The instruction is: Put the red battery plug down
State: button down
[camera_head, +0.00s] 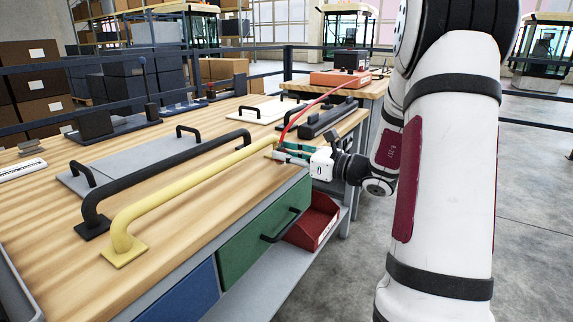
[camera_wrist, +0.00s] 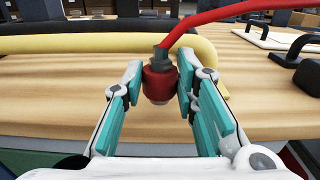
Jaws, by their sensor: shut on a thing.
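The red battery plug (camera_wrist: 158,86) is a short red cylinder with a grey collar at its cable end. My gripper (camera_wrist: 160,78) is shut on it, with one teal-padded finger on each side. A red cable (camera_wrist: 235,12) runs from the plug up and to the right. In the head view my gripper (camera_head: 283,153) is over the near right edge of the wooden bench (camera_head: 190,205), and its fingers largely hide the plug. The cable (camera_head: 310,106) there rises to an orange unit (camera_head: 338,78) at the back. I cannot tell whether the plug touches the bench top.
A yellow handrail (camera_head: 190,180) and a black handrail (camera_head: 160,165) run along the bench close to my gripper. Grey and white plates with black handles lie behind. Green (camera_head: 245,240) and blue drawers and a red bin (camera_head: 312,222) are below the front edge.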

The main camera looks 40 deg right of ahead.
jog(key=shift+f, duration=0.75)
jog(key=shift+f+b, duration=0.2)
jog(key=shift+b, duration=0.1)
jog(key=c, duration=1.3)
grip_release()
jog(key=shift+r, duration=0.1)
jog(key=shift+r, duration=0.15)
jog(key=p+v, duration=0.3)
jog(key=v, duration=0.9)
